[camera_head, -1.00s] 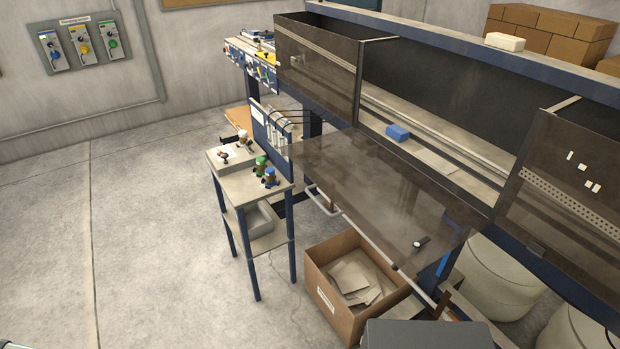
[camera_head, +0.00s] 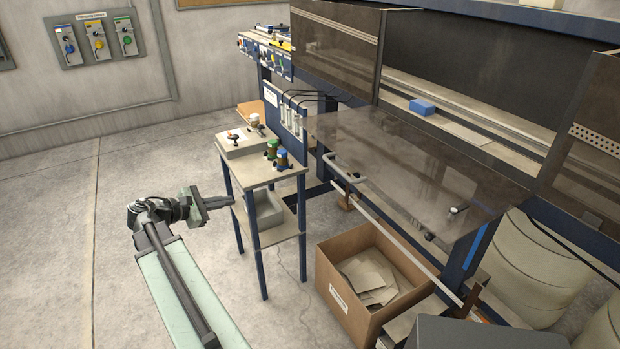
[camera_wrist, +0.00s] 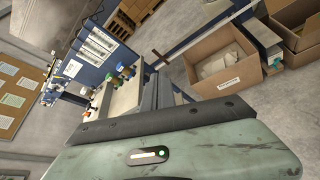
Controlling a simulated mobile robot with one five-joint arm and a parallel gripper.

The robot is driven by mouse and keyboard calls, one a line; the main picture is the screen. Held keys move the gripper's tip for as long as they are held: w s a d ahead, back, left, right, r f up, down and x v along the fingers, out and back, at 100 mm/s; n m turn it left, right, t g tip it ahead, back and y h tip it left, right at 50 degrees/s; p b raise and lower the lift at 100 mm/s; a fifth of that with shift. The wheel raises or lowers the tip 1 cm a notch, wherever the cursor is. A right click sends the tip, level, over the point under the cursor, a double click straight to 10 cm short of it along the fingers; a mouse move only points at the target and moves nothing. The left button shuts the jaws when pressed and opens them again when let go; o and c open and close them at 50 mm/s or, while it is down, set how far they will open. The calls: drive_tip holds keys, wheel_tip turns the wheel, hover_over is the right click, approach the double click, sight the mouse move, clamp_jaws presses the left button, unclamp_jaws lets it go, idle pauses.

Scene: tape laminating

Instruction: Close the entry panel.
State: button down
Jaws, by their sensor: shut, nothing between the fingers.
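The entry panel looks to be the smoky see-through panel (camera_head: 410,170) in the middle of the machine in the head view. It is swung down and sticks out toward me nearly flat, leaving the bay behind it open. My gripper (camera_head: 228,201) is shut and empty, left of the small stand and well apart from the panel. In the wrist view its dark fingers (camera_wrist: 163,92) point toward the stand. I cannot identify the panel in the wrist view.
A stand (camera_head: 262,172) with small coloured regulators is between my gripper and the panel. An open cardboard box (camera_head: 345,305) of scraps lies below the panel. A blue block (camera_head: 422,107) rests inside the bay. Bare floor (camera_head: 60,230) is free at left.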

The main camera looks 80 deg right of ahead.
drive_tip(key=s+d+r+n+g+h, duration=0.1)
drive_tip(key=s+d+r+g, duration=0.2)
drive_tip(key=s+d+r, duration=0.3)
drive_tip(key=s+d+r+n+g+h+p, duration=0.1)
drive_tip(key=s+d+r+g, duration=0.3)
drive_tip(key=s+d, duration=0.7)
drive_tip(key=s+r+n, duration=0.1)
drive_tip(key=s, duration=0.5)
drive_tip(key=shift+s+r+g+p, duration=0.2)
drive_tip(key=shift+r+g+p, duration=0.1)
drive_tip(key=shift+r, duration=0.1)
